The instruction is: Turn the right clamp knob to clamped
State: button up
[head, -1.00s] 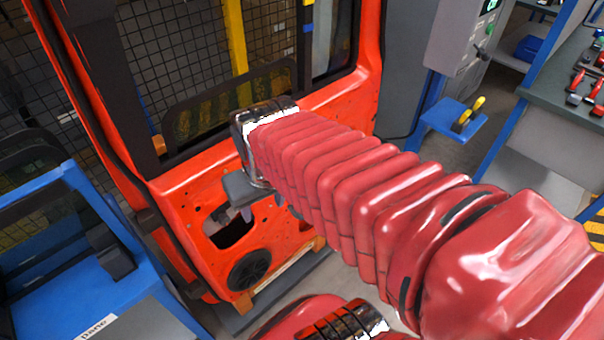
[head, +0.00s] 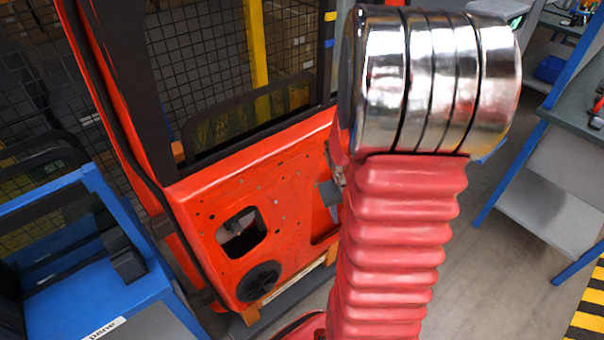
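No clamp knob can be made out in the head view, and my raised red arm with its shiny metal joint hides much of the middle right. The orange door (head: 300,150) stands upright on the left, with a cutout, a round black speaker and a mesh-backed window opening. A small grey part, apparently of my gripper (head: 329,193), shows at the left edge of my arm, in front of the door's right part in the picture. The rest of the gripper is hidden behind the arm. Its fingers cannot be seen clearly, nor whether they hold anything.
A blue rack (head: 105,295) labelled "pane" stands at the lower left, close to the door. A workbench (head: 570,135) with a blue frame stands at the right. Grey floor (head: 475,270) is clear between my arm and the bench. Yellow-black floor stripes (head: 588,310) lie at the lower right.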

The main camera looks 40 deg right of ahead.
jog(key=s+d+f+n+t, duration=0.1)
jog(key=d+f+t, duration=0.1)
jog(key=d+f, duration=1.1)
jog(key=n+t+y, duration=0.3)
jog(key=n+t, duration=0.4)
jog(key=t, duration=0.9)
send_near(315, 184)
jog(key=s, duration=0.5)
jog(key=shift+r, duration=0.2)
jog(key=shift+w, duration=0.15)
jog(key=w, duration=1.3)
jog(key=shift+w+a, duration=0.2)
jog(key=shift+w, duration=0.1)
